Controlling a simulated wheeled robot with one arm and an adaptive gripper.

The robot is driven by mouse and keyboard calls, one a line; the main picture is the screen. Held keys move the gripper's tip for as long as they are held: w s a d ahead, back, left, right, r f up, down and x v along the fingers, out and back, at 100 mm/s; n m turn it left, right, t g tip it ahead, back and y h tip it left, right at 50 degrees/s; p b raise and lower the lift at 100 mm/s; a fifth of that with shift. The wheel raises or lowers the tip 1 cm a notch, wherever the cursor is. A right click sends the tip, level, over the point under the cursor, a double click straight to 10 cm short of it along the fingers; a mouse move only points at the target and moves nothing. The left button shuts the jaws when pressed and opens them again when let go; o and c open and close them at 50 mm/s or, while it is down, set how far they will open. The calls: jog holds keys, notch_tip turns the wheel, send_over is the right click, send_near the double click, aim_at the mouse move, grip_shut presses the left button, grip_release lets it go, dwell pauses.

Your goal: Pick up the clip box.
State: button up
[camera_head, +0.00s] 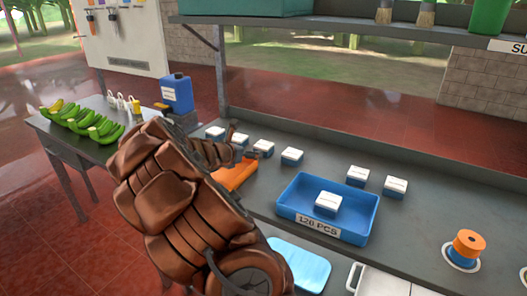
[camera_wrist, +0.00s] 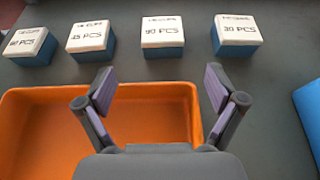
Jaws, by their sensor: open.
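Several white-lidded blue clip boxes stand in a row on the grey bench. In the wrist view they are a left box (camera_wrist: 30,45) with a partly legible label, a "15 PCS" box (camera_wrist: 90,38), a "90 PCS" box (camera_wrist: 162,38) and a "30 PCS" box (camera_wrist: 236,36). Another box (camera_head: 328,204) sits inside that tray. My gripper (camera_wrist: 160,88) is open and empty over the orange tray, short of the row.
The orange tray (camera_wrist: 30,112) looks empty. An orange spool (camera_head: 468,243) stands at the right. A shelf (camera_head: 350,28) hangs above the bench.

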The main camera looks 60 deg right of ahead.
aim_at(261, 147)
jog(key=shift+r+p+x, duration=0.1)
jog(key=shift+p+x, duration=0.2)
jog(key=shift+x, duration=1.65)
jog(key=shift+r+p+x, duration=0.15)
jog(key=shift+p+x, duration=0.1)
jog(key=shift+x, duration=1.7)
jog(key=shift+s+d, duration=0.1)
jog(key=shift+s, duration=0.05)
jog(key=shift+c, duration=0.3)
jog(key=c, duration=1.2)
